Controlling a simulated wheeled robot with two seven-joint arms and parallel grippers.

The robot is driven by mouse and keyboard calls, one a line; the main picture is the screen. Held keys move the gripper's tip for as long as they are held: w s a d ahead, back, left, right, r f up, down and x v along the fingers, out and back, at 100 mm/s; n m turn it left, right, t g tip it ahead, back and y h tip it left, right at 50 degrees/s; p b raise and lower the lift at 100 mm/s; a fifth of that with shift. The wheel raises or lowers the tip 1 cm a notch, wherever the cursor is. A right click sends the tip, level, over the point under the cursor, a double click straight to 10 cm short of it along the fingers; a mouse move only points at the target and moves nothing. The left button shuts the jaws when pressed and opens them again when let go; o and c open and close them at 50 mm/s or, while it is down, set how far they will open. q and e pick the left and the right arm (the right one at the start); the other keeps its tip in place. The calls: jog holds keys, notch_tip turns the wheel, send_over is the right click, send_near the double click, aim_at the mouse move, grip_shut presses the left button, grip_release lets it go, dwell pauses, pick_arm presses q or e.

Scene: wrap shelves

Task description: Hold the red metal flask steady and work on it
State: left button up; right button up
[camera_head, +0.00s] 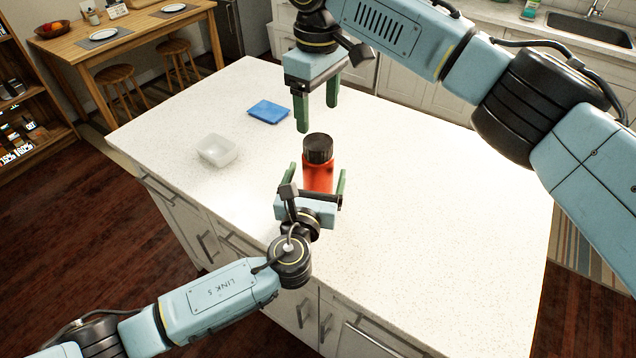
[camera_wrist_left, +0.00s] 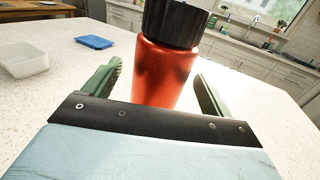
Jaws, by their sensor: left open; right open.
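The red metal flask (camera_head: 317,177) stands upright on the white countertop, with a black ribbed cap (camera_head: 318,148) on top. My left gripper (camera_head: 316,178) is open, low at the near side of the flask, with one green finger on each side of it. The left wrist view shows the flask (camera_wrist_left: 165,75) between the two spread fingers (camera_wrist_left: 155,85), with gaps on both sides; the top of the cap is cut off. My right gripper (camera_head: 316,112) is open and empty, pointing down above the cap. The lower part of the flask is hidden by my left gripper.
A clear plastic container (camera_head: 217,150) and a blue flat item (camera_head: 268,111) lie on the countertop (camera_head: 430,220) to the left. The counter right of the flask is clear. A wooden table (camera_head: 120,35) with stools stands at the back left, a sink (camera_head: 590,28) at the back right.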

aim_at(318, 141)
pick_arm(q)
jog(key=shift+x, duration=2.05)
grip_shut()
pick_arm(e)
jog(key=m, duration=1.2)
jog(key=shift+m, duration=0.4)
jog(key=m, duration=1.3)
jog(key=shift+m, duration=0.3)
jog(key=shift+f+m, duration=0.25)
jog(key=shift+m, duration=0.05)
notch_tip(318, 141, down, 8)
jog(key=shift+r, duration=0.25)
